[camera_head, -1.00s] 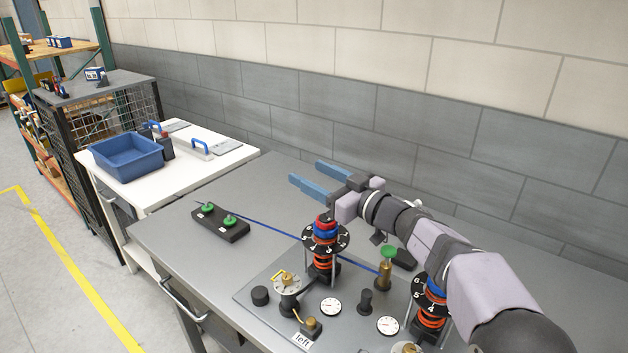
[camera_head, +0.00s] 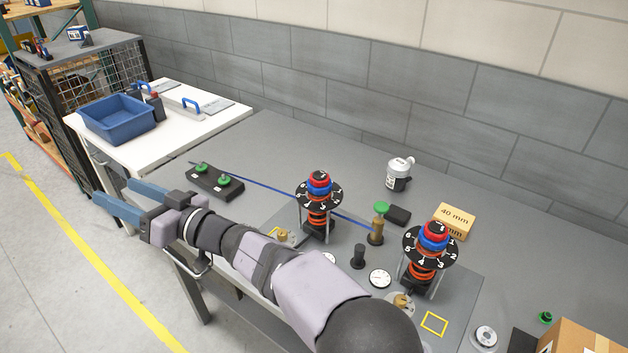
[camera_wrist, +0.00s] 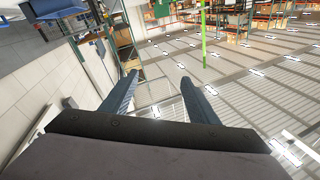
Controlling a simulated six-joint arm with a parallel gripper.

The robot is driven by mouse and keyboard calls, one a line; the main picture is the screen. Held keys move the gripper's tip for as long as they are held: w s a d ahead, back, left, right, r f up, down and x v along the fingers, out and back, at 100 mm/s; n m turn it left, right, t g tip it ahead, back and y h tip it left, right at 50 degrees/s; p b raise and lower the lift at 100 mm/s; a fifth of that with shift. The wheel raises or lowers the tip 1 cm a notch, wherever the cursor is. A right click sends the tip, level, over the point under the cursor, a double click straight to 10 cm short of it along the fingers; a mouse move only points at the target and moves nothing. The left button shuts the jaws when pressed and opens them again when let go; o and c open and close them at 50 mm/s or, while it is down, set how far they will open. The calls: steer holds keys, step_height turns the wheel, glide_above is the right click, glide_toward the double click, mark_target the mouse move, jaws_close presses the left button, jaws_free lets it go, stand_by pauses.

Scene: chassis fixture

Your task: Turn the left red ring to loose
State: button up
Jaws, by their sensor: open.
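The left tower has a black numbered dial (camera_head: 306,197), with red and blue rings stacked above it. The left red ring (camera_head: 319,175) is at the top of this stack; its setting is too small to read. An orange-red coil (camera_head: 317,217) sits under the dial. My gripper (camera_head: 114,191) is open and empty, its blue fingers pointing left past the table's front edge, well left of the tower. My arm hides part of the fixture's left side.
A similar right tower (camera_head: 431,250) stands nearby.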

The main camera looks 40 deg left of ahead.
step_height(320, 180, up, 3)
steer(key=w+m+t+y, duration=0.2)
steer(key=m+t+y, duration=0.1)
steer(key=m+t, duration=0.45)
steer(key=m+t+h, duration=1.2)
steer(key=t+h, duration=0.3)
steer(key=h, duration=0.5)
glide_toward(314, 182)
steer(key=w, duration=0.2)
steer(key=n, duration=0.4)
steer(key=shift+m+t, duration=0.25)
steer(key=shift+w+a+f+p, duration=0.15)
steer(key=shift+w+p, duration=0.3)
steer(key=shift+w, duration=0.85)
steer(key=shift+w+a+r+p, duration=0.15)
steer(key=shift+w+p, duration=0.3)
steer(key=shift+w, duration=0.85)
steer(key=shift+w+a+f+p, duration=0.2)
steer(key=shift+w+p, duration=0.25)
steer(key=shift+w, duration=0.85)
steer(key=shift+c, duration=0.3)
steer(key=c, duration=1)
